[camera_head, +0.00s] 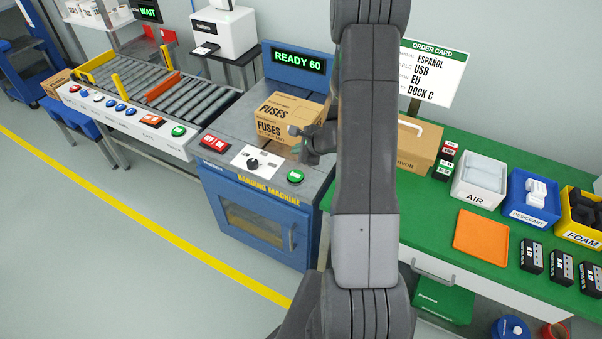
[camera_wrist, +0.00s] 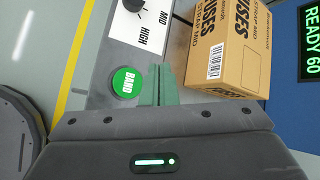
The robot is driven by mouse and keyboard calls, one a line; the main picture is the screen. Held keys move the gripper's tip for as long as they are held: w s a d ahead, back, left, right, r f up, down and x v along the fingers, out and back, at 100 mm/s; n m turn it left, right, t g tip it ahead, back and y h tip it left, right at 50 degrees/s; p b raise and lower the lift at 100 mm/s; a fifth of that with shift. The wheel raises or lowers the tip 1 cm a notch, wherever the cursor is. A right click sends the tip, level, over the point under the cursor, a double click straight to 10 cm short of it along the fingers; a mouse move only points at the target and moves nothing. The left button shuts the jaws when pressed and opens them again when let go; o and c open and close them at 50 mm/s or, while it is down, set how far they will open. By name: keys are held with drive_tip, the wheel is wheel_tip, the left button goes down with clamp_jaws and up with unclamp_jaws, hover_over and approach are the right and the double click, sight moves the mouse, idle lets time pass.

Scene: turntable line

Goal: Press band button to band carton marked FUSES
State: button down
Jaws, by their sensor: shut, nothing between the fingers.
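The brown carton marked FUSES (camera_head: 272,128) sits on the banding machine's top (camera_head: 228,131). In the wrist view the carton (camera_wrist: 228,45) stands at the upper right, its printed side and a barcode showing. The round green BAND button (camera_head: 296,176) is on the machine's front panel; it shows in the wrist view (camera_wrist: 124,80) with its label readable. My gripper (camera_head: 297,150) is shut and empty, above the panel near the carton's right front corner. In the wrist view its closed fingertips (camera_wrist: 167,72) appear between the button and the carton, just beside the button.
The machine's display (camera_head: 299,58) reads READY 60. A black knob (camera_head: 252,163) and red buttons (camera_head: 213,143) share the front panel. A roller conveyor (camera_head: 165,92) lies left. The green bench at right holds an open brown box (camera_head: 417,146), bins and an orange tray (camera_head: 481,236).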

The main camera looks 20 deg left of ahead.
drive_tip(key=shift+f, duration=0.1)
drive_tip(key=b, duration=0.5)
hover_over(298, 177)
wheel_tip(298, 177, down, 7)
drive_tip(key=shift+w+r, duration=0.1)
drive_tip(key=shift+f+b, duration=0.9)
drive_tip(key=shift+b, duration=0.3)
drive_tip(key=shift+f, duration=0.15)
idle(0.8)
drive_tip(key=shift+f+b, duration=0.3)
drive_tip(key=shift+b, duration=0.4)
drive_tip(key=shift+f+b, duration=0.5)
drive_tip(key=shift+b, duration=0.1)
idle(0.5)
drive_tip(key=shift+r, duration=0.15)
drive_tip(key=shift+r+p, duration=0.6)
drive_tip(key=shift+r, duration=0.25)
